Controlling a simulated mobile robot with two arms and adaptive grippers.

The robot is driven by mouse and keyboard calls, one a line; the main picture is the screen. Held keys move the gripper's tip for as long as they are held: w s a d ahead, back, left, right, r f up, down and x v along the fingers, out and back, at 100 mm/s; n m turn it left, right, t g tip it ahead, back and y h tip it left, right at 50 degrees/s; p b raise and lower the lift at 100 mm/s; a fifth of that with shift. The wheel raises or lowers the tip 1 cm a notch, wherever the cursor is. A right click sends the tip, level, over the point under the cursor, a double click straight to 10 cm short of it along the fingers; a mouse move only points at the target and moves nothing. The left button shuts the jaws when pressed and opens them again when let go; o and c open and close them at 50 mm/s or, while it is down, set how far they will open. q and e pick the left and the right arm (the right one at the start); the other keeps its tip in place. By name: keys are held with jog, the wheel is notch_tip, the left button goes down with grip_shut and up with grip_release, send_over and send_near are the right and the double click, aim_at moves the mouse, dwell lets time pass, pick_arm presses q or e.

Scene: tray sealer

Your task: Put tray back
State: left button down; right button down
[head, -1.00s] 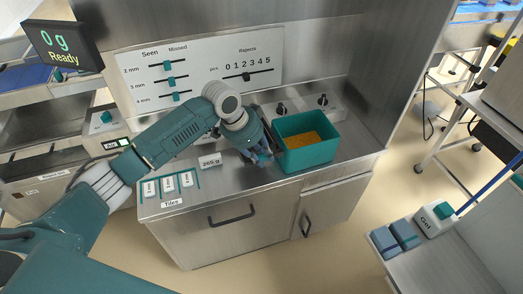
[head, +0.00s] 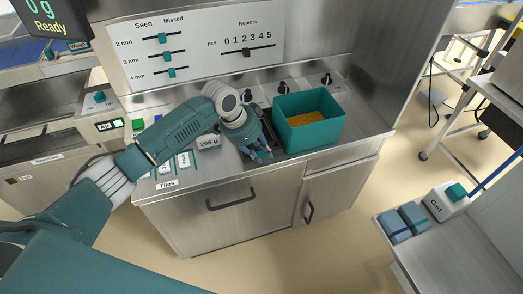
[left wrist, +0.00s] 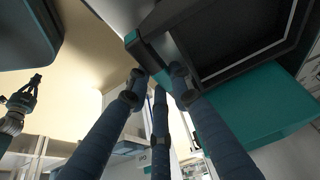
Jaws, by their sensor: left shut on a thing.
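A dark, tray-like frame (left wrist: 245,45) with a teal corner piece fills the upper right of the left wrist view. The fingertips of my left gripper (left wrist: 157,82) close on that corner. In the head view my left gripper (head: 262,153) points down near the counter's front edge, just left of the teal bin. Dark edges show beside it, but the arm hides most of what it holds. The teal bin (head: 312,136) stands on the counter with orange-yellow contents. Its teal wall also shows in the left wrist view (left wrist: 255,117). My right gripper (left wrist: 20,98) appears far left there, its fingers apart.
A label plate reading about 265 g (head: 208,142) and several tile holders (head: 168,164) lie left of my gripper. Knobs (head: 285,86) line the back. A side bench (head: 440,255) at right bears two blue blocks (head: 402,222) and a Gel box (head: 445,203).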

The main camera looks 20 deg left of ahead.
pick_arm(q)
jog(key=shift+f, duration=0.25)
dwell(0.4)
jog(key=shift+p, duration=0.35)
jog(key=shift+f, duration=0.1)
jog(key=c, duration=1.5)
grip_release()
jog(key=shift+c, duration=1.3)
